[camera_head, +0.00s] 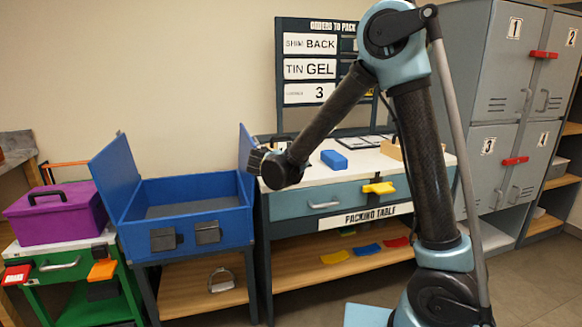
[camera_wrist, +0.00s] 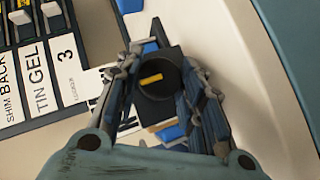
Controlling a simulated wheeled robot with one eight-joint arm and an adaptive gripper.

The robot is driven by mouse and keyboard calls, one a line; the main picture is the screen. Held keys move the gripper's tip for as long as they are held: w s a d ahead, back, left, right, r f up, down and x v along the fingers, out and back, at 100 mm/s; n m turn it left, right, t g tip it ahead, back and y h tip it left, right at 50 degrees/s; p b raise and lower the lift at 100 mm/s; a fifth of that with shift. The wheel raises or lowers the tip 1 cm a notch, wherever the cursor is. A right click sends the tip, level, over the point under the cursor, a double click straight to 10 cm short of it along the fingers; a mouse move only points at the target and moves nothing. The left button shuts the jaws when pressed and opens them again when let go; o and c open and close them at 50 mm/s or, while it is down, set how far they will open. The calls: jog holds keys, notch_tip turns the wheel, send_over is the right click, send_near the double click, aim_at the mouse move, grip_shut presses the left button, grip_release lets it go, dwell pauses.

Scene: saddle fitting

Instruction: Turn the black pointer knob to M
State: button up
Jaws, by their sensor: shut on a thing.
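The black knob (camera_wrist: 170,92) with a yellow pointer line shows in the wrist view, between my gripper's fingers. My gripper (camera_wrist: 162,75) is shut on the knob, one finger on each side. The yellow line lies nearly level in the wrist picture, tilted slightly. The dial letters around the knob are mostly hidden by the fingers, so I cannot read which one the pointer faces. In the head view my gripper (camera_head: 260,162) is at the left end of the packing table, and the knob cannot be made out clearly there.
The white packing table (camera_head: 310,180) carries a blue block (camera_head: 334,159). An order board (camera_head: 283,62) stands behind it. An open blue box (camera_head: 190,194) is close to the left, with a purple case (camera_head: 58,218) beyond. Grey lockers (camera_head: 490,75) stand at right.

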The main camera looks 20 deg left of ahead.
jog(key=o, duration=1)
jog(key=shift+o, duration=0.2)
jog(key=v, duration=1.2)
jog(key=shift+f, duration=0.1)
